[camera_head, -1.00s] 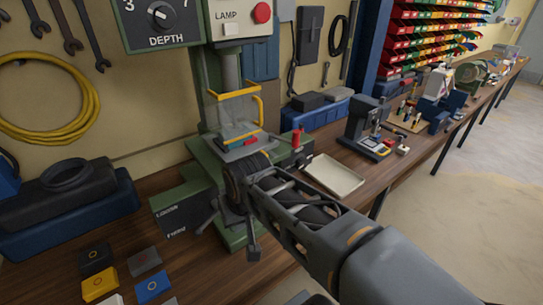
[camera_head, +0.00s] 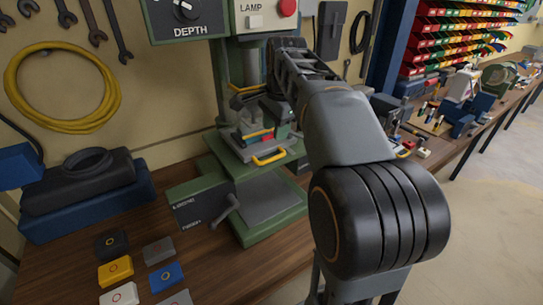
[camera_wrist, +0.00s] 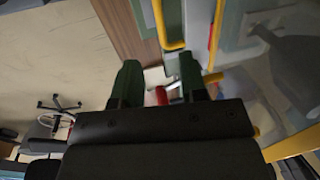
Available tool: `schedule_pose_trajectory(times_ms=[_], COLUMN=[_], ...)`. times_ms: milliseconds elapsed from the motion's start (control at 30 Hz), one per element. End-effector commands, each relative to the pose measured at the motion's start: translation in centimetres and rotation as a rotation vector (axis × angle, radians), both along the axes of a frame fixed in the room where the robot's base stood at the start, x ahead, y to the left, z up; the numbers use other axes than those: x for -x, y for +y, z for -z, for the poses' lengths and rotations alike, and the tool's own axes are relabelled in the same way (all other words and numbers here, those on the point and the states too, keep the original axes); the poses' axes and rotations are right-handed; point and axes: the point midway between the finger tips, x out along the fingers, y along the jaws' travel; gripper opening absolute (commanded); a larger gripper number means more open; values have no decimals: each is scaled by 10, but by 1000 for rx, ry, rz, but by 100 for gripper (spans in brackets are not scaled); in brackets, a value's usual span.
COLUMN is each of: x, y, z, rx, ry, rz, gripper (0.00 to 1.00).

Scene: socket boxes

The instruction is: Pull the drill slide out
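The green drill press (camera_head: 238,207) stands on the bench. A slide (camera_head: 245,146) with red and blue parts on it sits on the press, with a yellow handle (camera_head: 269,158) at its front. Part of the yellow-edged clear guard (camera_head: 245,88) shows above it, partly covered by my arm. My gripper (camera_wrist: 158,64) is open in the wrist view, its two green fingertips apart. A red part (camera_wrist: 162,95) shows between the fingers, and a yellow bar (camera_wrist: 162,30) lies just beyond them. In the head view my arm largely hides the fingers, so contact cannot be judged.
Several small coloured blocks (camera_head: 166,275) lie on the bench in front. A blue case (camera_head: 90,205) stands at the left. Tools and bins fill the bench at the right.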

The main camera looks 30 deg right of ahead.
Motion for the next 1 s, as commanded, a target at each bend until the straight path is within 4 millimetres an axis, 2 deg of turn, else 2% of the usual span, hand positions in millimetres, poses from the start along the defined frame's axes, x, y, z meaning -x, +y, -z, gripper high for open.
schedule_pose_trajectory(times_ms=[33,200,500,700,1000], x=[-1,-7,-15,-17,-18], y=[1,1,2,3,3], z=[12,44,85,96,98], rx=[0,0,1,2,2], ry=[3,3,1,-1,-1], rz=[-1,-2,-3,-4,-4], gripper=[39,39,39,39,39])
